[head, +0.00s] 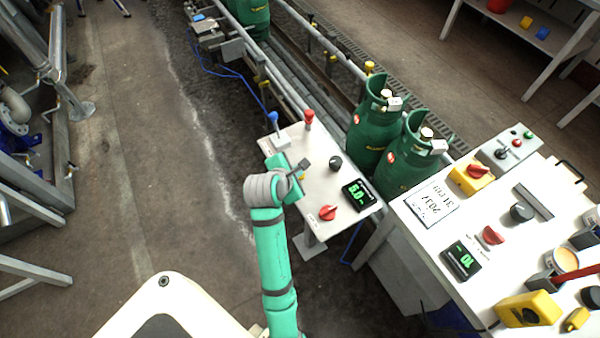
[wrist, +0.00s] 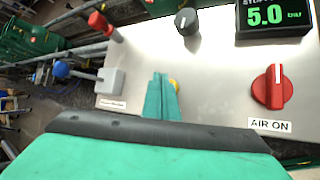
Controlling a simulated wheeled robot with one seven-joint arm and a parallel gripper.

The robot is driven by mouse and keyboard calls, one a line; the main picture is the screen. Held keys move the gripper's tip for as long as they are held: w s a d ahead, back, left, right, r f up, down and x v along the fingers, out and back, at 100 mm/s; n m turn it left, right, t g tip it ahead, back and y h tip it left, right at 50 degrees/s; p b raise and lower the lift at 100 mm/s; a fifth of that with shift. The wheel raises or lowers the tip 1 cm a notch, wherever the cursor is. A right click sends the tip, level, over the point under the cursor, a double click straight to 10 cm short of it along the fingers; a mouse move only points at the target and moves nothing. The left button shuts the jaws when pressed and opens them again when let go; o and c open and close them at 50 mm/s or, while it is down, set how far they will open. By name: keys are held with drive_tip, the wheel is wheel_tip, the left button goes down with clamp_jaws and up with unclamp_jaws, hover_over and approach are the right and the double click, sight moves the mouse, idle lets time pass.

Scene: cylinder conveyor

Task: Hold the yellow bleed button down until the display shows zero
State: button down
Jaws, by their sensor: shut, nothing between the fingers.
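The small light-topped panel (head: 309,190) holds the task's controls. Its display (head: 357,194) reads 5.0 in green digits, and it reads 5.0 in the wrist view (wrist: 270,16) too. The yellow button (wrist: 174,86) shows only as a sliver on the panel, mostly hidden behind my fingertips. My gripper (wrist: 160,82) is shut and empty, with its fingertips over or right beside the button. I cannot tell whether they touch it or press it.
On the same panel are a red knob (wrist: 272,87) labelled AIR ON, a black knob (wrist: 187,21), a red-topped lever (head: 309,116) and a blue-topped lever (head: 274,121). Green cylinders (head: 372,127) stand behind. A crowded white table (head: 455,215) is at right.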

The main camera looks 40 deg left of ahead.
drive_tip(key=shift+w, duration=0.1)
drive_tip(key=shift+d, duration=0.2)
drive_tip(key=shift+s+a, duration=0.15)
drive_tip(key=shift+s, duration=0.05)
idle(0.7)
drive_tip(key=shift+f, duration=0.2)
drive_tip(key=shift+f, duration=0.2)
drive_tip(key=shift+w, duration=0.1)
drive_tip(key=shift+w, duration=0.1)
